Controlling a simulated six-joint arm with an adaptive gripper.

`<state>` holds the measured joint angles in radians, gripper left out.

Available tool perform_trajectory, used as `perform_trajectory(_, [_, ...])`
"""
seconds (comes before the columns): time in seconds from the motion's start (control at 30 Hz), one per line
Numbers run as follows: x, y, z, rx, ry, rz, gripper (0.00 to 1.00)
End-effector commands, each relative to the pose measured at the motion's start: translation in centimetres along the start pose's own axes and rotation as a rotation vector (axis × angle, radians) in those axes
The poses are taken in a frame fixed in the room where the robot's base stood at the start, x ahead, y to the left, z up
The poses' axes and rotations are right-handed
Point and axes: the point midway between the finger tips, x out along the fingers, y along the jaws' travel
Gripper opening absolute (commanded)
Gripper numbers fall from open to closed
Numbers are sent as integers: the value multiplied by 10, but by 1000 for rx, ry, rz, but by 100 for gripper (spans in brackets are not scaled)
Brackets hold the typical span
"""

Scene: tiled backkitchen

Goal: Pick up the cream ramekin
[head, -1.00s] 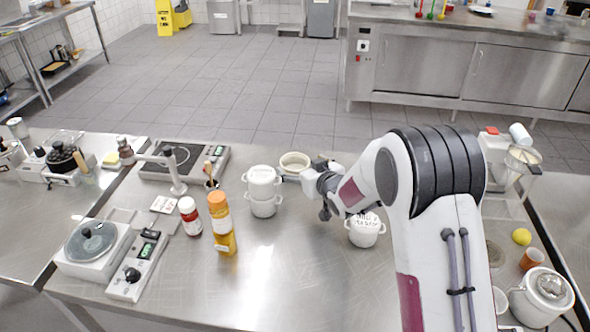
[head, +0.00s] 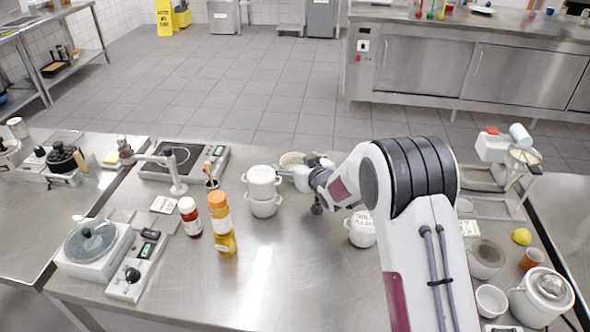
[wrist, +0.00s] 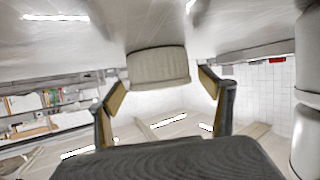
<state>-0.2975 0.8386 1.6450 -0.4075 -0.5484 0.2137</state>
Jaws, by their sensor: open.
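The cream ramekin (head: 291,160) stands on the steel table, partly hidden behind my gripper in the head view. My gripper (head: 285,173) is low beside it, on its near side. In the wrist view the ramekin (wrist: 158,68) shows upside down, just beyond and between the two spread fingertips of my gripper (wrist: 162,82). The jaws are open and empty. I cannot tell whether either finger touches the ramekin.
Two stacked white pots (head: 263,192) stand just left of my gripper. A mustard bottle (head: 222,228) and a red-labelled jar (head: 190,216) stand further left. The front middle of the table is clear.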

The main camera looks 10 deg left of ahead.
Motion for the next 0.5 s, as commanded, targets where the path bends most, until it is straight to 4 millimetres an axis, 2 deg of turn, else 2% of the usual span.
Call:
perform_trajectory(0.17, [8,0,0,0,0,0,80])
perform_trajectory(0.5, [9,0,0,0,0,0,80])
